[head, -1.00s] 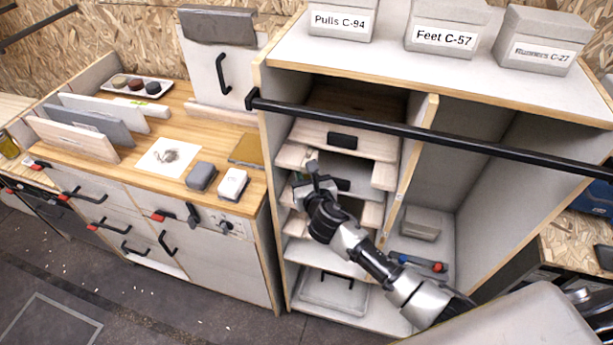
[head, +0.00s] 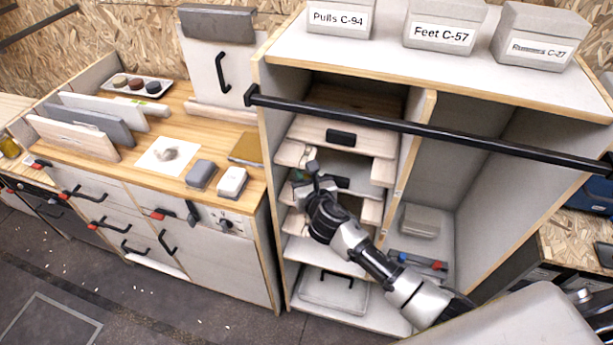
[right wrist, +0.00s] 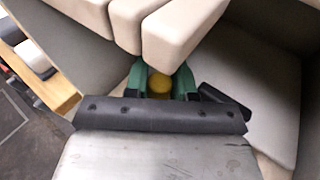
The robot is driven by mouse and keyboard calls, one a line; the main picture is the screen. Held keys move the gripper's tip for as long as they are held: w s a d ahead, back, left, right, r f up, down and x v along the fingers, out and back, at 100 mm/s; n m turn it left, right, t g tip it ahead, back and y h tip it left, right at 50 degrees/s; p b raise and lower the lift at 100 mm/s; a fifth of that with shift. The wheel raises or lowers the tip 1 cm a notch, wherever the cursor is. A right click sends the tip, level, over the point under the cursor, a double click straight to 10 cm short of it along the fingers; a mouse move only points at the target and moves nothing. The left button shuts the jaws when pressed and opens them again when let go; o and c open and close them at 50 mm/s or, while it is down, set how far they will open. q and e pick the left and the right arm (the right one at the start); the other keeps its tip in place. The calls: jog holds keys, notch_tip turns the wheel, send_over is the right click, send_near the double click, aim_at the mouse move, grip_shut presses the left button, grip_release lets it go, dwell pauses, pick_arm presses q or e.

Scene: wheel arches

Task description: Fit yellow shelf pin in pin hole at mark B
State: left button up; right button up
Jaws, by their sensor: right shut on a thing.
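The yellow shelf pin (right wrist: 159,83) shows as a small round yellow end in the right wrist view. It sits between the green fingers of my right gripper (right wrist: 160,80), which is shut on it. In the head view my right gripper (head: 313,172) reaches into the left bay of the cabinet (head: 258,120), in front of its stacked shelves and drawers. The pin is too small to make out there. Pale blocky edges (right wrist: 170,30) stand just beyond the fingers in the right wrist view. I cannot see the pin hole or mark B. My left gripper is not in view.
A black rail (head: 430,133) crosses the cabinet front above my right arm. Pale drawers (head: 340,137) stick out around the gripper. A divider (head: 409,150) stands to its right. A worktop (head: 125,150) with boards and small boxes lies to the left.

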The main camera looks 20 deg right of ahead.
jog(key=shift+f, duration=0.45)
jog(key=shift+f, duration=0.2)
jog(key=shift+f+b, duration=0.5)
jog(key=shift+f, duration=0.15)
dwell(0.8)
jog(key=o, duration=1)
jog(key=s, duration=0.3)
jog(key=s+r, duration=0.1)
jog(key=s, duration=0.3)
jog(key=s+r, duration=0.1)
jog(key=s, duration=0.2)
jog(key=shift+s+r+b, duration=0.1)
jog(key=shift+s+b, duration=0.2)
jog(key=shift+s, duration=0.05)
